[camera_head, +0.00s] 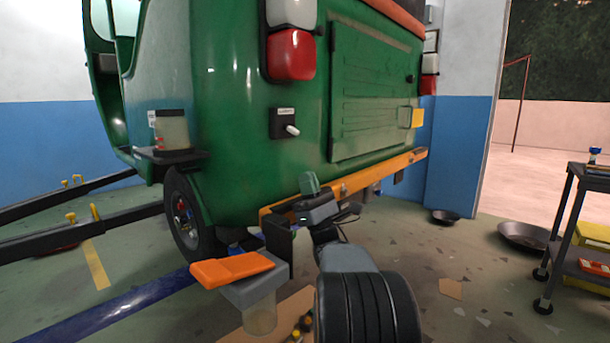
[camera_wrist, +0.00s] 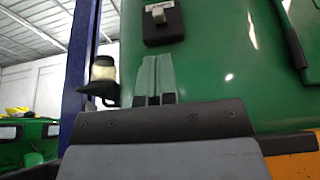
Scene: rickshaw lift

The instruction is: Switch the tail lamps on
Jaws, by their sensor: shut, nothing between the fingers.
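The switch (camera_head: 283,124) is a small black box with a pale label and a white lever, on the green rear panel of the rickshaw (camera_head: 235,100). The switch also shows at the top of the wrist view (camera_wrist: 163,28), its lever seen from below. The left tail lamp (camera_head: 290,55) is red under a white lens; the right one (camera_head: 428,84) shows smaller beyond the hatch. Neither visibly glows. My gripper (camera_head: 309,183) is shut and empty, below and slightly right of the switch, apart from it. Its pale green fingers (camera_wrist: 155,78) stand together in the wrist view.
An orange bumper bar (camera_head: 390,164) runs along the rickshaw's rear beside my gripper. A jar (camera_head: 171,130) stands on a small black shelf to the left. A trolley (camera_head: 568,220) and dark pans (camera_head: 522,236) are at right.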

